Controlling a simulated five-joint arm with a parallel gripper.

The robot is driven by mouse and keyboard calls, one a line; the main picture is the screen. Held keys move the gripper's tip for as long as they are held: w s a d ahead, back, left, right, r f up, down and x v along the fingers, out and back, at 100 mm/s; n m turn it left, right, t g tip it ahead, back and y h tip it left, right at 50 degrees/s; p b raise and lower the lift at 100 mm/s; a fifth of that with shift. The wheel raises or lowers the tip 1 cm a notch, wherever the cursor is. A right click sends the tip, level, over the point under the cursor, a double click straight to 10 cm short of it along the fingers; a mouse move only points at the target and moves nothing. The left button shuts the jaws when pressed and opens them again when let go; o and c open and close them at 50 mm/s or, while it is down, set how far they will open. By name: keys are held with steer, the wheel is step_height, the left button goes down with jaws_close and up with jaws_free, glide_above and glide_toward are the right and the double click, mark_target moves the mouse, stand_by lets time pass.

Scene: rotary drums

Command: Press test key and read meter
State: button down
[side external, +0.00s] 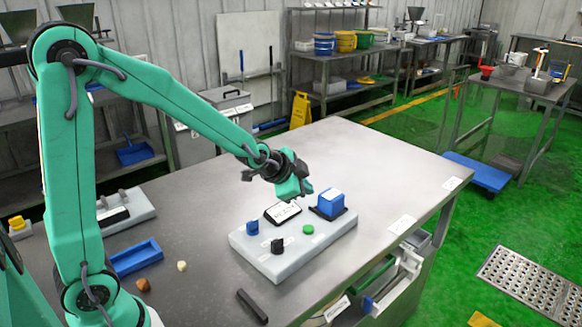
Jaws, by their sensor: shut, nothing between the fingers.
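A light grey panel box (284,266) lies on the metal table. On its top are a black-framed white meter face (284,212), a round green button (308,229), a black knob (277,246), a small blue knob (252,228) and a larger blue block (328,205) with a white top. Which one is the test key I cannot tell for sure; the meter's reading is too small to make out. My gripper (302,191) is shut and empty. It appears above the back of the panel, between the meter and the blue block, and seems apart from both.
A blue tray (136,257), an off-white piece (182,266), a brown piece (143,285) and a black bar (252,306) lie left and in front of the panel. Another grey unit (127,212) stands at the left. The table (385,165) is clear behind and right of the panel.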

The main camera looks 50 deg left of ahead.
mark_target(305, 229)
steer(key=shift+w+f, duration=0.25)
steer(key=shift+f, duration=0.1)
stand_by(0.3)
steer(key=shift+f, duration=4.3)
steer(key=shift+a+f, duration=0.1)
steer(key=shift+f, duration=0.8)
steer(key=shift+r, duration=0.9)
steer(key=shift+r, duration=0.1)
stand_by(0.3)
steer(key=shift+r, duration=2.45)
